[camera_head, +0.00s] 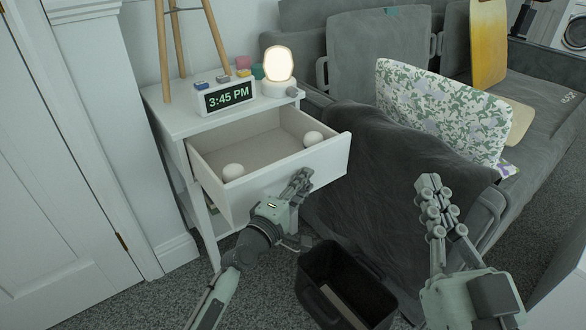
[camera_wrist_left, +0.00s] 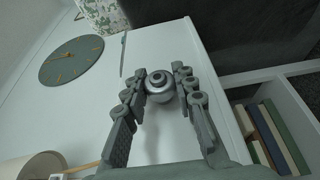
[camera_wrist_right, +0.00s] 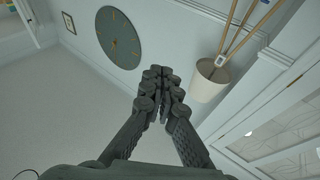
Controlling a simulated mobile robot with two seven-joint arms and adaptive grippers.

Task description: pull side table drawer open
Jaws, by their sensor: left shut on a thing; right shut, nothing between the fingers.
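The white side table (camera_head: 186,118) stands against the wall. My left gripper (camera_head: 301,180) is at the middle of the drawer front. In the left wrist view its fingers (camera_wrist_left: 159,72) are shut on the round metal knob (camera_wrist_left: 160,88), with the white drawer front behind. The knob is hidden in the head view. My right gripper (camera_head: 429,182) is shut and empty in front of the sofa, apart from the table; it also shows in the right wrist view (camera_wrist_right: 161,72).
A clock (camera_head: 229,96) reading 3:45 PM, a lit lamp (camera_head: 279,65) and small coloured items stand on the tabletop. A dark open bin (camera_head: 318,271) is on the carpet below my left gripper. The grey sofa (camera_head: 350,145) is close on the right.

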